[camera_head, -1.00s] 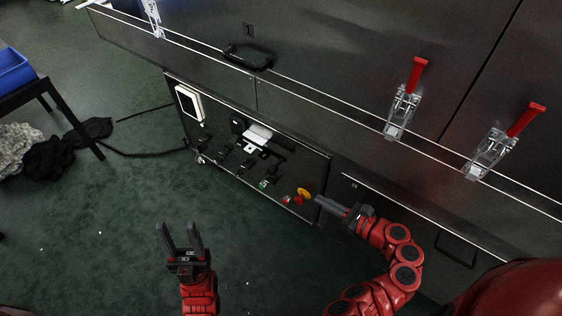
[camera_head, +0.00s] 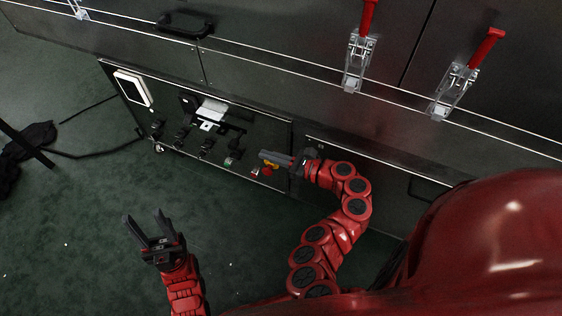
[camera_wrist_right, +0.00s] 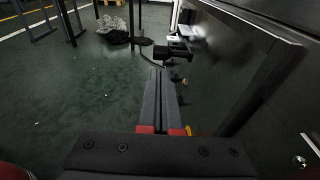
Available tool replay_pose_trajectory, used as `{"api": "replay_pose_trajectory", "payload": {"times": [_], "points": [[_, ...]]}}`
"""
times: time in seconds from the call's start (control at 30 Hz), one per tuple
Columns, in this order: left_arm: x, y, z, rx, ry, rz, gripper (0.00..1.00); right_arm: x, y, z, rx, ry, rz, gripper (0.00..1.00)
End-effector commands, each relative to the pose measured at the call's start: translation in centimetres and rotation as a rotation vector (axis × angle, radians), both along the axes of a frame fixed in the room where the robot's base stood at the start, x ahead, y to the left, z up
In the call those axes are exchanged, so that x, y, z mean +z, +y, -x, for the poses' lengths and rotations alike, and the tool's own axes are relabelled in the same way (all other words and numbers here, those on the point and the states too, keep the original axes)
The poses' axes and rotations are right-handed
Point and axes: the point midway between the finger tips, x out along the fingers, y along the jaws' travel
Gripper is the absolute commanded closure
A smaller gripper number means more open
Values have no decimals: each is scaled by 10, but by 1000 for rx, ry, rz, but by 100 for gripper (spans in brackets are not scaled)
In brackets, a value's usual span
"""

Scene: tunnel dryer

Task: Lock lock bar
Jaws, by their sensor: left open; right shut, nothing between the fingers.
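A dark control panel (camera_head: 175,113) on the machine's lower front carries a black bar-like fitting with a white plate (camera_head: 207,126). I cannot tell for certain whether this is the lock bar. My right gripper (camera_head: 262,155) is shut and empty, pointing left in front of the panel's right end. It overlaps a yellow-and-red knob (camera_head: 267,170) in the picture; contact cannot be told. In the right wrist view its closed fingers (camera_wrist_right: 157,72) point along the panel towards black and white fittings (camera_wrist_right: 177,42). My left gripper (camera_head: 142,215) is open and empty over the floor, away from the panel.
Two clamps with red handles, a left one (camera_head: 358,62) and a right one (camera_head: 453,90), sit on the upper front. A black handle (camera_head: 185,25) is at upper left. A white-framed screen (camera_head: 133,88) is at the panel's left end. Green floor (camera_head: 75,225) is clear at lower left.

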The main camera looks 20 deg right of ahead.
Motion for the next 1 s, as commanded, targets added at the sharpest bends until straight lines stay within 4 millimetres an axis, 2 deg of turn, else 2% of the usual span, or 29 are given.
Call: {"api": "replay_pose_trajectory", "payload": {"times": [0.07,0.33,0.5,0.87,1.0], "points": [[-4,0,0,0,-1,0,50,-4,16,-10,11,1,0,100],[-14,0,0,0,-1,0,50,-11,48,-42,6,1,3,100],[-17,0,0,0,0,0,50,-12,55,-50,0,1,3,100],[-16,0,0,0,-1,0,50,-12,56,-52,0,1,3,100],[-11,0,0,0,-1,0,50,-9,63,-57,4,2,-2,100]]}}
